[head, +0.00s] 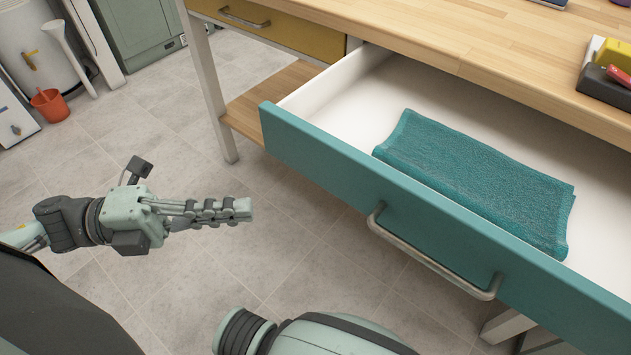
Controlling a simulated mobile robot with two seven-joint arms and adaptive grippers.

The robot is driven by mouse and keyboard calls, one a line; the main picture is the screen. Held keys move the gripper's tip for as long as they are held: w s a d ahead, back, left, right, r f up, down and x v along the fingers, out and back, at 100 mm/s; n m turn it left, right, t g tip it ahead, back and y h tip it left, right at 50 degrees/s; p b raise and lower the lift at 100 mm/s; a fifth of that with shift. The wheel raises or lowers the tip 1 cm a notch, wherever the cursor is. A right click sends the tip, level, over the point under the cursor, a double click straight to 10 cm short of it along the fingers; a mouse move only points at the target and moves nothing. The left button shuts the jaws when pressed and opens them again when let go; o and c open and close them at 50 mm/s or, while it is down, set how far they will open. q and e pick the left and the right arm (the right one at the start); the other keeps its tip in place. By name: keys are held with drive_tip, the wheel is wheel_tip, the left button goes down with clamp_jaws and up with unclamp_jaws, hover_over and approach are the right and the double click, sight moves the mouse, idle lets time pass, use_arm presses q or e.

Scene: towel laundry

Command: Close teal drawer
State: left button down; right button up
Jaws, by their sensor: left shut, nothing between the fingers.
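The teal drawer (330,160) is pulled out from under the wooden table, with its white inside showing. A metal bar handle (430,262) runs across its front. A folded teal towel (470,180) lies inside the drawer. My left gripper (248,209) is shut and empty, in front of and to the left of the drawer front, not touching it. My right gripper is not in view; only part of my right arm shows at the bottom.
The table (480,45) holds a black tray (603,90) with yellow and red items at right. A closed yellow drawer (290,30) sits left of the teal one. A red bucket (50,105) stands on the far floor. The tiled floor before the drawer is clear.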

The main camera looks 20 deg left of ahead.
use_arm(q)
approach(348, 184)
drive_tip(key=s+d, duration=0.1)
drive_tip(key=d, duration=0.2)
drive_tip(key=w+d, duration=0.2)
drive_tip(key=w, duration=0.1)
drive_tip(key=shift+w+r, duration=0.15)
drive_tip(key=shift+w, duration=0.25)
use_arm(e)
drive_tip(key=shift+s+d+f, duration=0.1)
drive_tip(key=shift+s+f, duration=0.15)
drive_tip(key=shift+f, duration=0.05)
use_arm(q)
drive_tip(key=shift+d, duration=0.1)
